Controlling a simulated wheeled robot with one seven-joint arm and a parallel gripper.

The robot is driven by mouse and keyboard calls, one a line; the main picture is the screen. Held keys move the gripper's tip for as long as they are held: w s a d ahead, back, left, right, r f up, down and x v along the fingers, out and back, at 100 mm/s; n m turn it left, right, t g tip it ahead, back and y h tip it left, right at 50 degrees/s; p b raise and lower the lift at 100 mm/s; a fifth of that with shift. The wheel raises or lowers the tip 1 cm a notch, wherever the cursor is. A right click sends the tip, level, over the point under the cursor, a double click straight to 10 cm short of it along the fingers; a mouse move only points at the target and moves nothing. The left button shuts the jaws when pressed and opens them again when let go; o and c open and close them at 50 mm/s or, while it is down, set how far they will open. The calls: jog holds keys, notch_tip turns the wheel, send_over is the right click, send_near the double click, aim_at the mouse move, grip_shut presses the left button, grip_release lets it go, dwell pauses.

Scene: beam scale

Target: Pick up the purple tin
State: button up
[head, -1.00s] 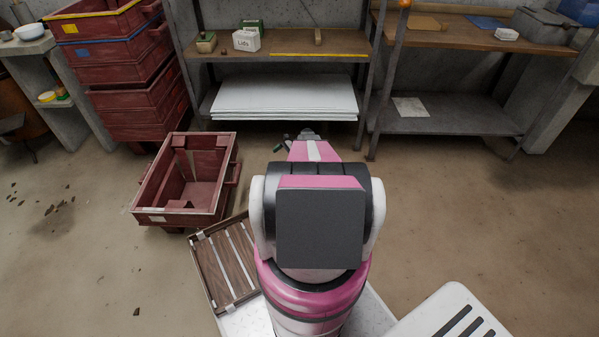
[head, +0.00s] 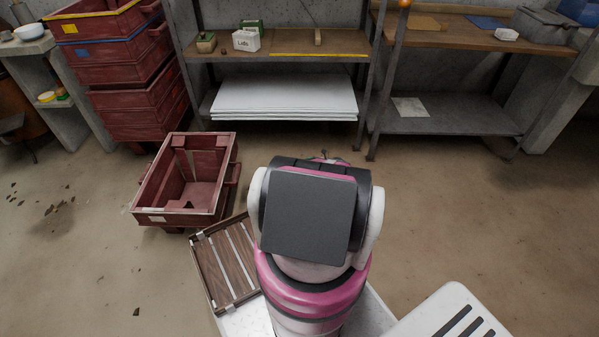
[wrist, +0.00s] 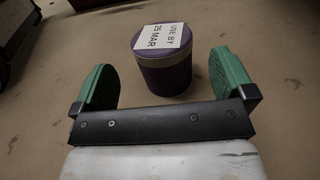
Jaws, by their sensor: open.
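The purple tin (wrist: 165,77) stands upright on a brown surface in the wrist view. It is round, with a pale band near its top and a white label on the lid reading "USE BY 25 MAR". My gripper (wrist: 165,75) has its two green fingers apart, one to the left and one to the right of the tin. The tin is a little beyond the gripper's palm, and neither finger appears to touch it. In the head view my own arm hides the gripper, and the tin cannot be seen.
A red crate (head: 144,217) stands on the floor at left, near a slatted wooden tray (head: 213,278). Stacked red crates (head: 125,75) stand behind. A workbench (head: 290,47) with a lower shelf of white sheets (head: 284,98) is ahead. The floor at right is clear.

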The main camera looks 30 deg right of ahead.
jog(key=shift+x, duration=3)
jog(key=c, duration=1.1)
